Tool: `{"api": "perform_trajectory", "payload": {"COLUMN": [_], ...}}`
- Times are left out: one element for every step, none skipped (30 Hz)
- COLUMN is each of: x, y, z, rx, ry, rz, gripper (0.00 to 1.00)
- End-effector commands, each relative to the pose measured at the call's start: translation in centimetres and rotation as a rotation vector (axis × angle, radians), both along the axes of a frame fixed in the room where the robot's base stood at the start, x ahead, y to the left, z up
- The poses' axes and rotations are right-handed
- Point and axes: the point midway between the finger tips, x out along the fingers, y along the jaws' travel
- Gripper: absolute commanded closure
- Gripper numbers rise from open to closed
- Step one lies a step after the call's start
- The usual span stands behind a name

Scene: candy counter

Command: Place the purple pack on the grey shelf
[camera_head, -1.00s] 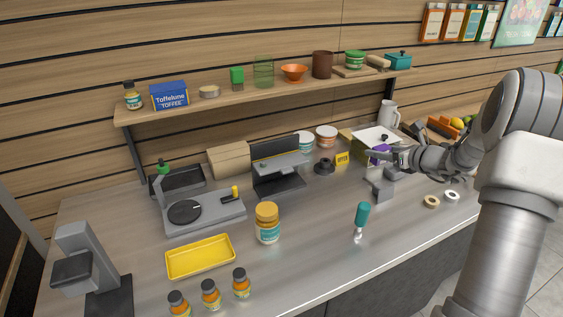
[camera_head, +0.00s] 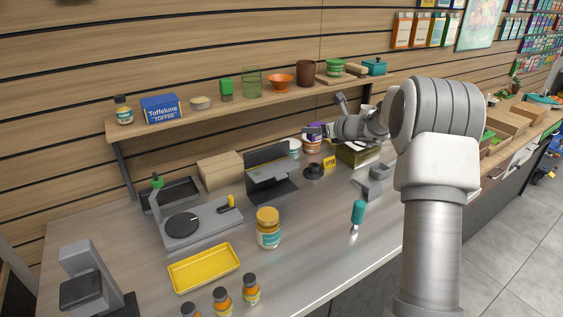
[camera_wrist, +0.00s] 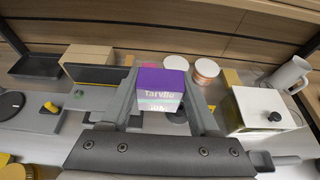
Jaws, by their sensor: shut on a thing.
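The purple pack (camera_head: 317,129) is held in my gripper (camera_head: 322,132), raised above the back of the counter. In the wrist view the pack (camera_wrist: 160,88) sits between the two fingers (camera_wrist: 162,105), with its purple top and the printing "Tarvito" showing. The dark grey shelf unit (camera_head: 268,162) stands on the counter to the left of my gripper. It has an upright back and a flat ledge, and its bare top shows. In the wrist view part of it (camera_wrist: 93,78) lies left of the pack.
A wooden wall shelf (camera_head: 235,105) with several items runs behind. Tubs (camera_head: 311,143), a small black object (camera_head: 314,170) and a yellow card (camera_head: 329,162) stand below my gripper. A jar (camera_head: 268,230) stands in front of the grey shelf. A white-topped box (camera_wrist: 265,108) is at right.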

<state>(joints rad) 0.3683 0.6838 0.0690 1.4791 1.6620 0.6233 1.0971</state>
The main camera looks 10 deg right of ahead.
Motion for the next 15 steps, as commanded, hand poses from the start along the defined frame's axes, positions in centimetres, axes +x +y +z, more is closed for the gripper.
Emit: {"api": "perform_trajectory", "payload": {"x": [0.2,0.4,0.6,0.7,0.9,1.1,1.2,1.4,1.5,1.6,1.7,1.9,2.0,2.0,2.1], "y": [1.4,2.0,3.0,3.7,4.4,5.3,5.9,6.6,7.3,7.8,8.2,8.7,9.0,9.3,9.5], "z": [-1.0,-1.4,-2.0,-2.4,-2.8,-3.4,-3.8,-4.1,-4.6,-4.9,-5.2,-5.4,-5.6,-5.7,-5.9], "rx": [0.003,0.003,0.002,0.002,0.003,0.003,0.001,0.002,0.002,0.000,0.001,0.001,0.000,0.000,0.000], "ry": [0.003,0.003,0.004,0.004,0.003,0.003,0.004,0.003,0.003,0.003,0.003,0.002,0.001,0.001,0.001], "rz": [0.006,0.006,0.006,0.006,0.007,0.006,0.006,0.006,0.005,0.006,0.005,0.004,0.004,0.004,0.003], "gripper": [0.92,0.92,0.92,0.92,0.92,0.92,0.92,0.92,0.92,0.92,0.92,0.92,0.92,0.92,0.92]}}
